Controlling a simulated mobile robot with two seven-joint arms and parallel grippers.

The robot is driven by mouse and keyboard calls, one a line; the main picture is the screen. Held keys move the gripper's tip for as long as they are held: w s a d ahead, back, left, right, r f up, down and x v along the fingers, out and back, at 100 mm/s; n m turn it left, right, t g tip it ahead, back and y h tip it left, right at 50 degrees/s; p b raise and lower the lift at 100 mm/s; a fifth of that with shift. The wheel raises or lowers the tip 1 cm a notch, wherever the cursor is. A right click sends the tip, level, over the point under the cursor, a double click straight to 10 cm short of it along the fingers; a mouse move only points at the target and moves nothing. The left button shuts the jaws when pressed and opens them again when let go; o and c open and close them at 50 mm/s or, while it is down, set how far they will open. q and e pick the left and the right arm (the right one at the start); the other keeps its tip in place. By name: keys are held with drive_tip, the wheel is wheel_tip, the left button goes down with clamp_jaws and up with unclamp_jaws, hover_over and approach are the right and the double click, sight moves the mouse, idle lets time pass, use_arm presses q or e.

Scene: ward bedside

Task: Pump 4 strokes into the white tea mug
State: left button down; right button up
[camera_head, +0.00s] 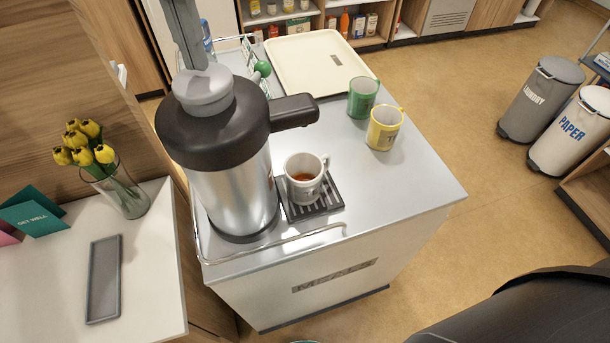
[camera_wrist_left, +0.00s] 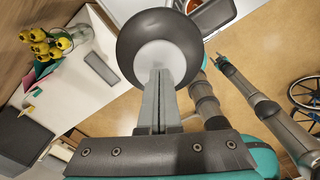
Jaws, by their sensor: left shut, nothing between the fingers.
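The white tea mug (camera_head: 304,181) stands upright on the black drip tray (camera_head: 332,202), below the spout side of the steel pump flask (camera_head: 232,178). Brown tea shows inside it. My left gripper (camera_head: 197,68) is shut and empty, pointing down at the flask's grey pump top (camera_head: 203,91); its tips appear to touch it. In the left wrist view the shut fingers (camera_wrist_left: 160,76) meet the pale pump top (camera_wrist_left: 160,58) inside the dark lid (camera_wrist_left: 126,45). Part of the mug (camera_wrist_left: 207,22) shows at the top edge. My right gripper (camera_wrist_left: 221,60) is small there; its jaws are unclear.
A green mug (camera_head: 362,97) and a yellow mug (camera_head: 384,128) stand right of the flask. A cream tray (camera_head: 305,55) lies behind. The cart top's right front (camera_head: 400,185) is clear. Yellow flowers (camera_head: 84,145) stand on the left table.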

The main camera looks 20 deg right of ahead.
sight(201, 76)
use_arm(q)
drive_tip(key=shift+f+b, duration=1.15)
drive_tip(key=shift+f, duration=0.5)
drive_tip(key=shift+r+p, duration=1.35)
drive_tip(key=shift+r, duration=0.55)
wheel_tip(201, 76, up, 6)
drive_tip(key=p, duration=0.4)
